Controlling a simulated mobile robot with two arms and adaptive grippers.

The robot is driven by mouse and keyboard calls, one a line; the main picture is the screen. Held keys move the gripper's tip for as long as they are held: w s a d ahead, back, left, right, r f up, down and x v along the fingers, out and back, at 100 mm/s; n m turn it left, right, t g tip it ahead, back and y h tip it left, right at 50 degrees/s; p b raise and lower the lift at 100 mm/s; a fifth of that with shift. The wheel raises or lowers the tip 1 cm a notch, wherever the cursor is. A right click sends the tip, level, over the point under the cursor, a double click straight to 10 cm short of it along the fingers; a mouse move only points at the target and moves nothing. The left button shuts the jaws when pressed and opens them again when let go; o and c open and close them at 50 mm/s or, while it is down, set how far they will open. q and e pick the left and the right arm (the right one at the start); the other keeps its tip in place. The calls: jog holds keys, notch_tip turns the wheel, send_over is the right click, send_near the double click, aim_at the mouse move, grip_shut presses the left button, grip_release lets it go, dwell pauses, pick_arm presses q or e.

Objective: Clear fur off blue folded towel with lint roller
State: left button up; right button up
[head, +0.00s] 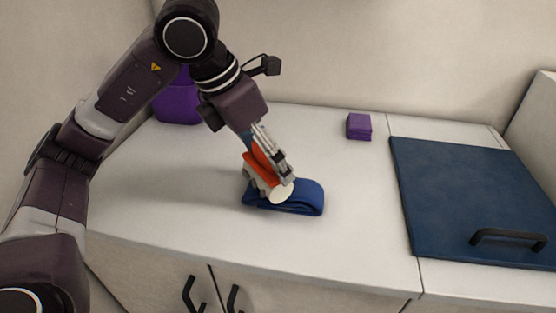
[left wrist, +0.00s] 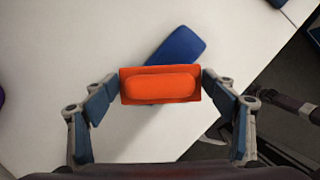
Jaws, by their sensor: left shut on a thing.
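The blue folded towel (head: 305,197) lies on the white counter, and part of it shows beyond the roller in the left wrist view (left wrist: 180,47). My left gripper (head: 272,172) is shut on the orange handle (left wrist: 160,86) of the lint roller. The roller's pale round end (head: 279,194) is at the towel, over its left part; whether it touches the cloth I cannot tell. Roller and fingers hide part of the towel. No fur can be made out on the visible cloth. My right gripper is not in view.
A purple box (head: 359,127) stands at the back of the counter (head: 340,240). A larger purple container (head: 178,104) stands at the back left, behind my arm. A dark blue panel with a black handle (head: 470,195) covers the right side. The counter around the towel is clear.

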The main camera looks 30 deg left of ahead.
aim_at(251, 159)
pick_arm(q)
jog(key=shift+s+a+f+b, duration=0.1)
jog(key=shift+s+a+b, duration=0.1)
jog(key=shift+a, duration=0.4)
jog(key=shift+s+a+b, duration=0.15)
jog(key=shift+a, duration=0.4)
jog(key=shift+s+a, duration=0.2)
jog(key=shift+a, duration=0.5)
jog(key=shift+r, duration=0.2)
jog(key=shift+r, duration=0.25)
notch_tip(251, 159, up, 5)
jog(key=p, duration=0.5)
jog(key=shift+d, duration=0.1)
jog(key=shift+r, duration=0.25)
